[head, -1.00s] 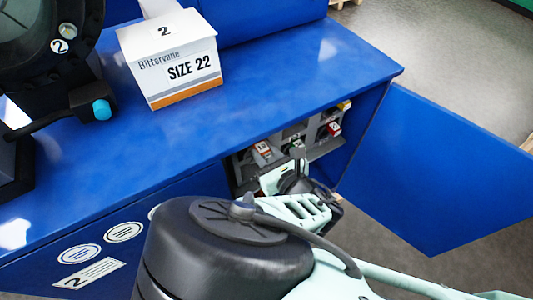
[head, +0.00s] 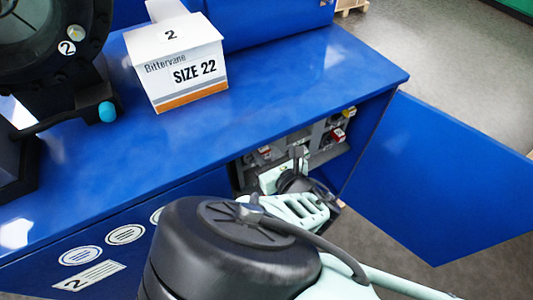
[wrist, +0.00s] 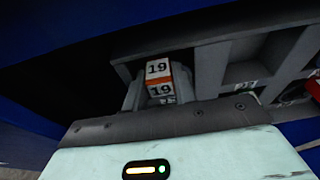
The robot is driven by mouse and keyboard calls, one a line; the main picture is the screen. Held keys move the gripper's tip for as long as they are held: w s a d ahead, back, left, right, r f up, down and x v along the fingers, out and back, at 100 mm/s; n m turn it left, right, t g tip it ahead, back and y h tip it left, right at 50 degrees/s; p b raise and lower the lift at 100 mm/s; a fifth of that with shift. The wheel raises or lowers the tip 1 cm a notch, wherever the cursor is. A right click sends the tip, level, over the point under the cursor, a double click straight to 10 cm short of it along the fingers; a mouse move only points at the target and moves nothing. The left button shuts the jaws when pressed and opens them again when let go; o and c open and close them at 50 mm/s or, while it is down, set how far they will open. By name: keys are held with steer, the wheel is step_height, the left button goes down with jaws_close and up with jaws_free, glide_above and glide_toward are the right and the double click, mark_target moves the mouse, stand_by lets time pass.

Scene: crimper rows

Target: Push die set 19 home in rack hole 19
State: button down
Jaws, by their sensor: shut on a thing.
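Die set 19 (wrist: 158,78) is an orange-and-white block with two "19" labels, seen in the wrist view at the rack's left end. It sits at rack hole 19 (wrist: 130,92), with grey walls around it. How deep it sits I cannot tell. My gripper (head: 292,168) is at the rack front inside the blue cabinet, shut on die set 19.
The rack (wrist: 205,60) has other holes to the right, with a red die set (head: 338,134) farther along. The cabinet door (head: 440,180) stands open at right. The blue counter (head: 290,80) overhangs the rack and carries a Size 22 box (head: 175,65).

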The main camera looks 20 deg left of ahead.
steer(key=shift+w+a+r, duration=0.2)
steer(key=shift+w+a, duration=0.1)
steer(key=c, duration=1.2)
jaws_free()
steer(key=shift+c, duration=0.2)
steer(key=shift+o, duration=1)
steer(key=shift+s+d+f, duration=0.15)
steer(key=shift+f, duration=0.15)
